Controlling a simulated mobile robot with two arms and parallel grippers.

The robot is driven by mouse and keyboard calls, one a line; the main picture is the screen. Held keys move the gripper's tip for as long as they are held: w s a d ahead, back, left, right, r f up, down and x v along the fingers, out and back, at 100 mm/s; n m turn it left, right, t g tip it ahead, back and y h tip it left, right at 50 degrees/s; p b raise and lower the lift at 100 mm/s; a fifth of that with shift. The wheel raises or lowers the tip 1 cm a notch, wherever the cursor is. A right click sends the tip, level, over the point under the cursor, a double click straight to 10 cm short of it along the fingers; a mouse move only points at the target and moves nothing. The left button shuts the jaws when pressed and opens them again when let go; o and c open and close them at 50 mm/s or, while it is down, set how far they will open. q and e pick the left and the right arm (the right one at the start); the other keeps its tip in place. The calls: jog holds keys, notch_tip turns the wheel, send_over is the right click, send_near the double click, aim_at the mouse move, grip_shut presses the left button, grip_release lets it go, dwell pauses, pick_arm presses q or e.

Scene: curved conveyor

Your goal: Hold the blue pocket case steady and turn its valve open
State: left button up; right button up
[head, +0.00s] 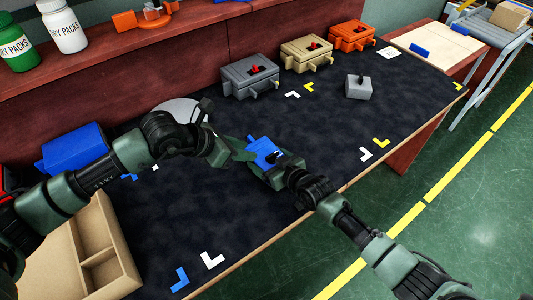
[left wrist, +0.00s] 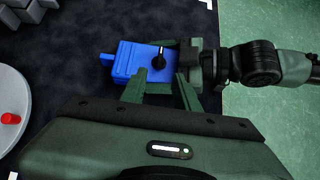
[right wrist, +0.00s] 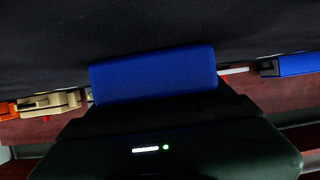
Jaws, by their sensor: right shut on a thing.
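The blue pocket case (head: 263,147) is over the dark mat near the table's front edge. Its black valve handle (left wrist: 158,58) stands up from the top face. My right gripper (head: 279,172) is shut on the case at its front-right side; in the right wrist view the blue case (right wrist: 152,75) hides the fingertips. My left gripper (head: 238,150) is at the case's left side in the head view. In the left wrist view its two fingers (left wrist: 158,86) are spread, with tips close to the case's edge and the valve handle beyond them. I cannot tell whether they touch the case.
Grey (head: 249,76), tan (head: 307,54) and orange (head: 352,36) cases line the back. A small grey box (head: 358,88) stands right of centre. A blue box (head: 74,148) and a divided tan tray (head: 120,262) are at left. A white disc (left wrist: 12,95) is nearby.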

aim_at(270, 155)
pick_arm(q)
jog(key=x, duration=1)
jog(key=shift+w+d+f, duration=0.15)
jog(key=shift+d+f, duration=0.05)
grip_shut()
